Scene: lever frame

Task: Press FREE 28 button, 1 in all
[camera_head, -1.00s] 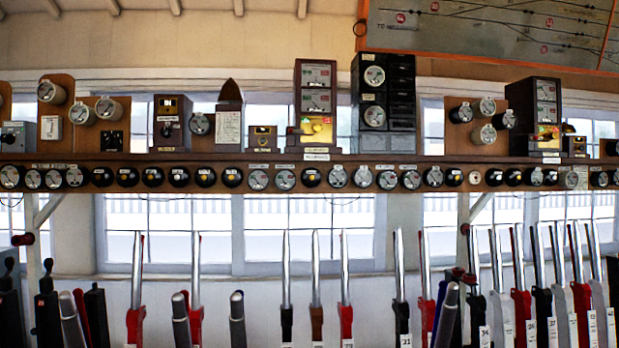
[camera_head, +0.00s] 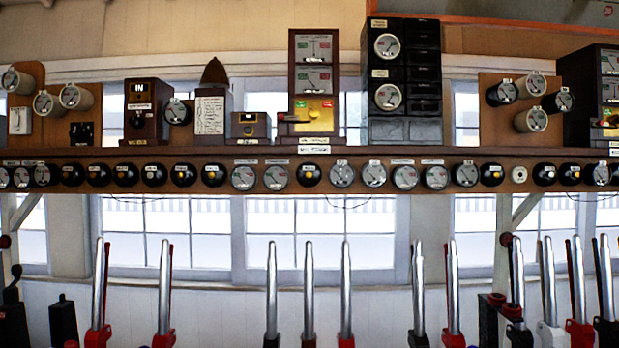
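A row of round dials and black plungers runs along the front of the wooden shelf (camera_head: 330,153). I cannot tell which one is FREE 28, as the small labels are unreadable. Black plungers with pale or yellow centres include one at the middle (camera_head: 309,173), one left of it (camera_head: 214,175) and one at the right (camera_head: 543,174). Neither of my grippers shows in the head view, so I see nothing touching the row.
Block instruments stand on the shelf, including a tall brown one (camera_head: 313,50) and a black one (camera_head: 404,70). Below, upright steel levers (camera_head: 308,275) with red or black lower parts stand in front of the windows. Open space lies between lever groups.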

